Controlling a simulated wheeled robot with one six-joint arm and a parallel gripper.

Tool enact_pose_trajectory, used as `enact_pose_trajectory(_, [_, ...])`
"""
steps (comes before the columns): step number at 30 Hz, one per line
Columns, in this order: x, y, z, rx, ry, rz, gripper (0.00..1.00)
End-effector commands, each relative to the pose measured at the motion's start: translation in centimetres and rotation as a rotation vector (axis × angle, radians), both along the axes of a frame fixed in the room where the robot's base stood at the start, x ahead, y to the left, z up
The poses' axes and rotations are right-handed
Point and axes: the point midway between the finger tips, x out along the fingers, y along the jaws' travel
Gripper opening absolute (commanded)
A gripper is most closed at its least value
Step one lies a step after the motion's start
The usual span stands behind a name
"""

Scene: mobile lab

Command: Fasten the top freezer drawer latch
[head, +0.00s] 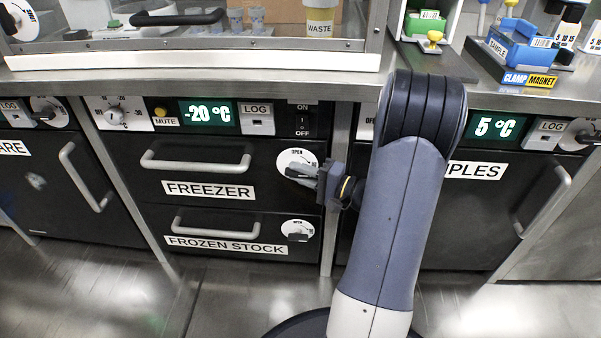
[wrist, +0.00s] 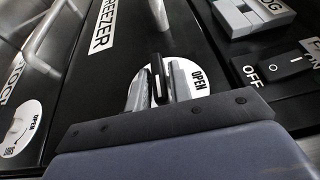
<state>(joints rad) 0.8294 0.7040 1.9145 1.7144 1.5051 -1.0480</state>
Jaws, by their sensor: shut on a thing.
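The top freezer drawer (head: 150,185) carries the FREEZER label and a silver bar handle (head: 195,165), and its front looks closed. Its latch is a dark lever on a round white dial (head: 291,157) at the drawer's right end. My gripper (head: 303,173) reaches the dial from the right. In the wrist view the dial (wrist: 205,77) shows the word OPEN, and the dark latch lever (wrist: 157,75) lies between my two grey fingers (wrist: 157,85). The fingers are shut on the lever. My gripper hides part of the dial and its SHUT mark.
Below is the FROZEN STOCK drawer (head: 150,222) with its own latch dial (head: 297,231). Above are the -20 °C display (head: 207,114) and an ON/OFF switch (head: 302,121). A fridge reading 5 °C (head: 495,128) stands right, partly behind my arm. The counter edge (head: 240,84) overhangs the drawers.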

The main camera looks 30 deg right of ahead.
Motion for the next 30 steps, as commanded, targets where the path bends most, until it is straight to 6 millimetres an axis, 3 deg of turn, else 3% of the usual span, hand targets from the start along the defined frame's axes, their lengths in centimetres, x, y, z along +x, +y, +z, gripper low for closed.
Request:
enact_pose_trajectory(6, [0.1,-0.1,0.1,-0.001,-0.002,-0.004,0.00])
enact_pose_trajectory(7, [0.1,-0.1,0.1,-0.001,-0.002,-0.004,0.21])
enact_pose_trajectory(12, [0.1,-0.1,0.0,-0.001,-0.001,-0.003,0.35])
enact_pose_trajectory(22, [-0.3,-0.3,0.1,0.000,0.000,-0.002,0.35])
enact_pose_trajectory(30, [-3.6,-2.6,0.2,0.000,0.001,-0.008,0.35])
